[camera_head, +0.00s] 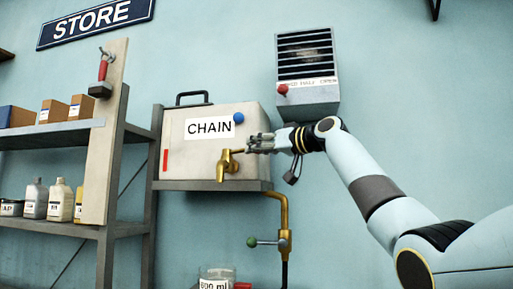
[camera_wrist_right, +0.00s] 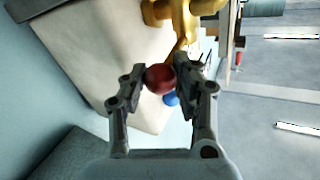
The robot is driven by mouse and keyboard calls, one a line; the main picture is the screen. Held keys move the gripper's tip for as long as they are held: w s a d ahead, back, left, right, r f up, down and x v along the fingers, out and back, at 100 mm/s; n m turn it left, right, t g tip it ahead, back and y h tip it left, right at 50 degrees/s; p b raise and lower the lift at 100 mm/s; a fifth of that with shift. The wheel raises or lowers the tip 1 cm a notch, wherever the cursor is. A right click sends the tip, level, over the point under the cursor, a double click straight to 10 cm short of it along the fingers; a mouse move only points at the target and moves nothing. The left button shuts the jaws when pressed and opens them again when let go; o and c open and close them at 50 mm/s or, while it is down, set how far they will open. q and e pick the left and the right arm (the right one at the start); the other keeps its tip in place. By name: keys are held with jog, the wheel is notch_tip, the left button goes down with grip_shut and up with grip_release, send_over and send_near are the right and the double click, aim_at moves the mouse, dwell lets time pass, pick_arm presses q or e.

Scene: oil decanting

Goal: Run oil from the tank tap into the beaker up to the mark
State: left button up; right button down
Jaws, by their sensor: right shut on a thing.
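The tank (camera_head: 175,150) is a pale box labelled CHAIN on a shelf. Its brass tap (camera_head: 226,168) sticks out at the lower right front and also shows at the top of the right wrist view (camera_wrist_right: 188,18). My right gripper (camera_head: 252,144) is just right of the tap's top. In the right wrist view it is shut on a dark red ball knob (camera_wrist_right: 160,79) beside the brass tap. In the head view the fingers hide this knob. The glass beaker (camera_head: 217,271) is below the tap, cut off by the bottom edge. No oil level can be made out. My left gripper is out of view.
A brass pipe (camera_head: 284,212) with a green-knobbed valve (camera_head: 252,242) runs below the tank shelf. A vented wall box (camera_head: 307,90) is above my right wrist. Shelves (camera_head: 50,134) with cartons and bottles stand at left. A blue knob (camera_head: 238,118) is on the tank.

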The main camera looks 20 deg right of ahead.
jog(key=shift+d, duration=0.35)
jog(key=c, duration=1.4)
grip_release()
jog(key=o, duration=0.5)
jog(key=shift+w+d+f, duration=0.1)
jog(key=shift+w+d, duration=0.1)
jog(key=shift+d, duration=0.15)
jog(key=shift+c, duration=0.2)
jog(key=shift+a, duration=0.1)
jog(key=shift+s, duration=0.15)
jog(key=v, duration=1.2)
jog(key=shift+a, duration=0.1)
